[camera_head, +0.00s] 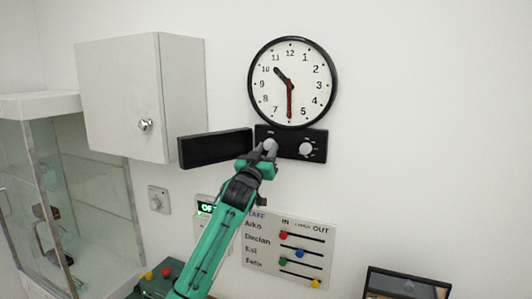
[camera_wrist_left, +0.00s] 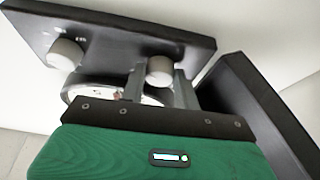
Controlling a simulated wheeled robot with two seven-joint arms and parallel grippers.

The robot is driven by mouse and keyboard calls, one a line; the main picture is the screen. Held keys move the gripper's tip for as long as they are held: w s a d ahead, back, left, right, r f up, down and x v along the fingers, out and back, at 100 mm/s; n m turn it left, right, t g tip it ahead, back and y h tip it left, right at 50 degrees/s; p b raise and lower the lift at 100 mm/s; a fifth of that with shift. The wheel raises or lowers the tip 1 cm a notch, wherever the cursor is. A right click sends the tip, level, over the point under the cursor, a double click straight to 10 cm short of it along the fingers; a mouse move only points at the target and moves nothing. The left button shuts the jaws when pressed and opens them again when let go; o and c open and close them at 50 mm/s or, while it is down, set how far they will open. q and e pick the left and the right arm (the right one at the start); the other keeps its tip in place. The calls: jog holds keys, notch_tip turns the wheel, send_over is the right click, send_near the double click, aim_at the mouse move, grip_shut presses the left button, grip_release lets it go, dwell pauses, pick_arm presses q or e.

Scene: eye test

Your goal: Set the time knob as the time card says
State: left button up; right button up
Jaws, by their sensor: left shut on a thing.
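A round wall clock (camera_head: 292,83) with a black rim hangs above a black panel (camera_head: 289,155). A black hand points between 10 and 11, and a reddish hand points down near 6. The panel bears two pale round knobs, a left knob (camera_head: 271,144) and a right knob (camera_head: 306,148); their small labels are unreadable. My left gripper (camera_head: 267,152) is shut on the left knob. In the left wrist view the held knob (camera_wrist_left: 160,70) sits between the fingers, and the other knob (camera_wrist_left: 66,54) is free. No time card is readable. My right gripper is not in view.
A black slab (camera_head: 214,148) juts out left of the panel, close to my gripper. A white cabinet (camera_head: 125,95) hangs at upper left, above a glass case (camera_head: 90,185). An in/out board (camera_head: 262,262) with coloured sliders is below. The wall right of the clock is clear.

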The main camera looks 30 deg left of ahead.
pick_arm(q)
jog(key=n+y+b, duration=0.1)
jog(key=n, duration=0.1)
jog(key=n+y+b, duration=0.1)
jog(key=shift+d+f+n, duration=0.15)
jog(key=shift+d+n, duration=0.05)
jog(key=shift+n, duration=0.2)
jog(key=shift+n+g+y+b, duration=0.6)
jog(key=shift+n+y, duration=0.4)
jog(key=shift+n, duration=1.1)
jog(key=shift+r, duration=0.2)
jog(key=o, duration=1)
jog(key=shift+c, duration=0.2)
jog(key=shift+s, duration=0.1)
